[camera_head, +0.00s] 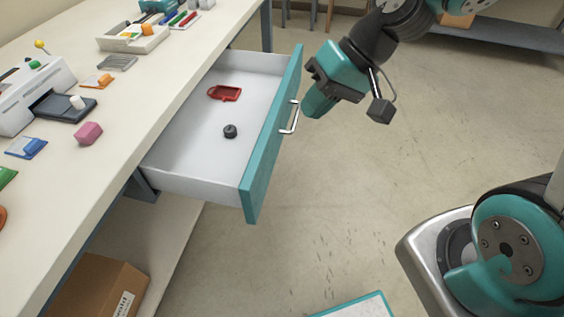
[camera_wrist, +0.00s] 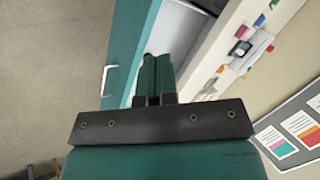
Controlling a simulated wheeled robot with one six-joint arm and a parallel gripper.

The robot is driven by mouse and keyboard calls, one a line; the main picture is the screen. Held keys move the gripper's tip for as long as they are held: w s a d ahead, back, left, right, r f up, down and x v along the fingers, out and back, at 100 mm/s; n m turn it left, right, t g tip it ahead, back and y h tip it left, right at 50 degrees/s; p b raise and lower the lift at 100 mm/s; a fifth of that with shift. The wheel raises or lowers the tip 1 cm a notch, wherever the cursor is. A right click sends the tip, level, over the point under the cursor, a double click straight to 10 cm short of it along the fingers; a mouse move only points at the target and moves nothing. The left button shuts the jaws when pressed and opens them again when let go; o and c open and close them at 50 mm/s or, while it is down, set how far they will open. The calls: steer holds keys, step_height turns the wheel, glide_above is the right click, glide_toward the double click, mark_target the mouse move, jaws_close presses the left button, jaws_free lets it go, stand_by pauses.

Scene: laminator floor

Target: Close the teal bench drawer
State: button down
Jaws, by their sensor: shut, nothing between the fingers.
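The teal-fronted bench drawer (camera_head: 262,165) is pulled well out from under the bench top in the head view. Its white tray holds a red holder-like piece and a small dark knob. A silver bar handle (camera_head: 291,118) is on its front. My gripper (camera_head: 312,110) is just right of the drawer front, near the handle's far end, with its fingers together and empty. I cannot tell whether it touches the front. In the wrist view the shut fingers (camera_wrist: 156,75) overlap the view of the drawer front (camera_wrist: 130,48), and the handle (camera_wrist: 107,78) is to their left.
The bench top (camera_head: 140,85) carries a laminator (camera_head: 35,95), a pink block (camera_head: 88,133), cards and trays. A cardboard box (camera_head: 98,287) sits on the shelf below. A teal-edged board (camera_head: 355,306) lies on the floor. Open floor is right of the drawer.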

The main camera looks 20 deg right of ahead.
steer(key=w+d+f+m+t+y+b, duration=0.15)
steer(key=w+d+f+m+b, duration=0.25)
steer(key=f, duration=0.6)
steer(key=w+d+f+m+t+b, duration=0.25)
steer(key=w+d+f, duration=0.25)
steer(key=f, duration=0.4)
steer(key=b, duration=0.2)
glide_toward(273, 153)
steer(key=shift+m, duration=0.35)
steer(key=x, duration=0.6)
steer(key=shift+w+f, duration=0.15)
steer(key=shift+f, duration=0.2)
steer(key=shift+a, duration=0.2)
steer(key=shift+w, duration=0.1)
